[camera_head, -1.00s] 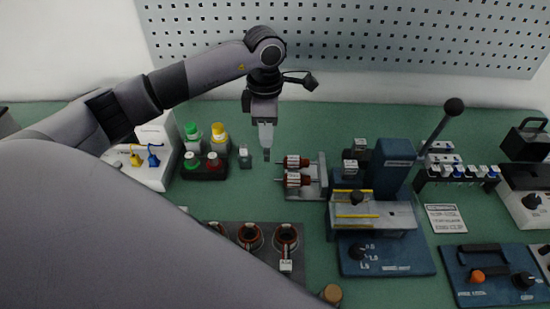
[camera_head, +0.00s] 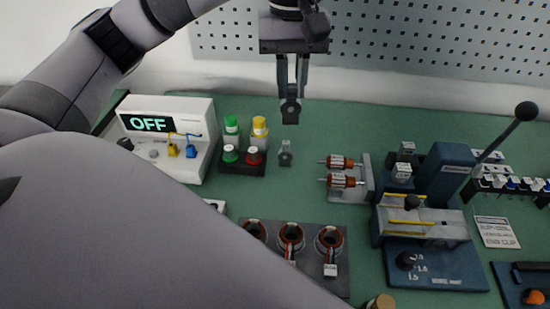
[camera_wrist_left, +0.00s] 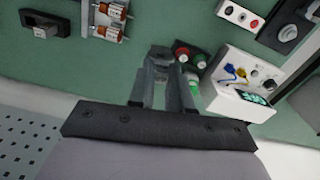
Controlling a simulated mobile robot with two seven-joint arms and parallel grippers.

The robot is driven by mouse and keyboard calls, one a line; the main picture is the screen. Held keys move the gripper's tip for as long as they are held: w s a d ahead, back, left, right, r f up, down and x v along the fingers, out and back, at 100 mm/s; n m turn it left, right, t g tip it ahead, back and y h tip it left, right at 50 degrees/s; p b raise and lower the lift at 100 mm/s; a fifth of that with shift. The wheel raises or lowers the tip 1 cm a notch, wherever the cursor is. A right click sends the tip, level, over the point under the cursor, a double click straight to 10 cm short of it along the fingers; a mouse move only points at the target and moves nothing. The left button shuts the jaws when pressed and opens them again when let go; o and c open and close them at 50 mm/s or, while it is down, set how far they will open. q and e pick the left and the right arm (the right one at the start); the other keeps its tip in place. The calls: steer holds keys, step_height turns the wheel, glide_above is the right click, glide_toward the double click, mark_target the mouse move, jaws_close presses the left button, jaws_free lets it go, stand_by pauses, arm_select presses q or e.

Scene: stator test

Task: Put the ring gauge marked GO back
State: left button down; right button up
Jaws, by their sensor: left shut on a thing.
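My left gripper (camera_head: 291,90) is raised above the far part of the bench, in front of the pegboard. It is shut on a small dark grey piece with a round hole (camera_head: 290,110), which looks like a ring gauge; I cannot read its mark. The piece hangs clear of the bench. A similar small grey piece (camera_head: 285,156) stands on the green bench below it, apart from it. In the left wrist view the fingers (camera_wrist_left: 163,60) meet near the tips, and the held piece is hard to make out. My right gripper is not in view.
A caddy of green, yellow and red-capped bottles (camera_head: 243,163) stands left of the standing piece. Further left is a white tester reading OFF (camera_head: 190,110). Red-brown rotors (camera_head: 340,181) lie on a grey holder to the right, beside a blue press (camera_head: 445,175). Wound stators (camera_head: 291,237) sit nearer me.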

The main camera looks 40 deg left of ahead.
arm_select(q)
steer(key=shift+s+a+r+m, duration=0.15)
steer(key=shift+s+r+m, duration=0.35)
steer(key=shift+m, duration=0.2)
steer(key=shift+s+f, duration=0.1)
steer(key=shift+f, duration=0.05)
step_height(320, 180, down, 20)
steer(key=b, duration=0.2)
steer(key=shift+r+b, duration=0.2)
steer(key=shift+b, duration=0.15)
steer(key=shift+f, duration=0.2)
steer(key=c, duration=1.1)
jaws_free()
steer(key=shift+o, duration=0.2)
